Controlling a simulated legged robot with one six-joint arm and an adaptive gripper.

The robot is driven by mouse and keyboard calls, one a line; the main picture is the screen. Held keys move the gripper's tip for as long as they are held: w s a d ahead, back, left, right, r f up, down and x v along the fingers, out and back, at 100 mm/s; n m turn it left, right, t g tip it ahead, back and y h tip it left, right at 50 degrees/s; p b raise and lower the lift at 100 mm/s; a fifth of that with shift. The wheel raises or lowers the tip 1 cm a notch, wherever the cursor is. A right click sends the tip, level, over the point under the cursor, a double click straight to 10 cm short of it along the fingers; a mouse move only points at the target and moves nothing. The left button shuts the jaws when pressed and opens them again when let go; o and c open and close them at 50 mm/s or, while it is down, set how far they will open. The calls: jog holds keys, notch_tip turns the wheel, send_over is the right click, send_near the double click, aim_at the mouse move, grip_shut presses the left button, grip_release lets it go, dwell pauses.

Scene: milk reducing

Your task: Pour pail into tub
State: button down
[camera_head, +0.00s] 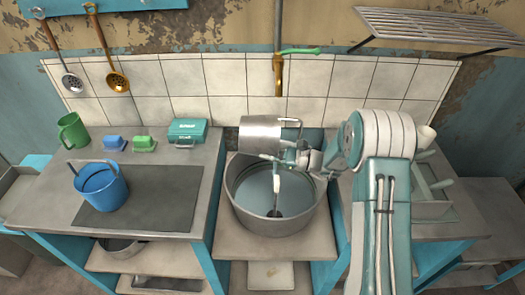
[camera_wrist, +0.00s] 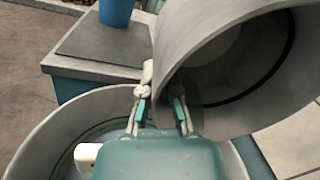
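The grey metal pail (camera_head: 262,134) is tipped onto its side in the air above the tub's back edge, with a handle at its right. The round metal tub (camera_head: 243,211) stands below it with pale liquid inside. My gripper (camera_head: 288,158) is at the pail's lower right side. In the wrist view, the pail (camera_wrist: 200,45) fills the upper right and its edge passes between my fingers (camera_wrist: 161,108); they appear to hold it. A thin white vertical shape stands over the tub; I cannot tell whether it is liquid.
A tap (camera_head: 278,75) hangs above the pail. A wall rack (camera_head: 435,27) is at upper right.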

jog(key=shift+d+r+m+t+y, duration=0.25)
jog(key=shift+d+y, duration=0.2)
jog(key=shift+y, duration=0.6)
jog(key=shift+d+r+m+t+y, duration=0.15)
jog(key=shift+d+r+y, duration=0.25)
jog(key=shift+y, duration=0.65)
jog(key=shift+f, duration=0.1)
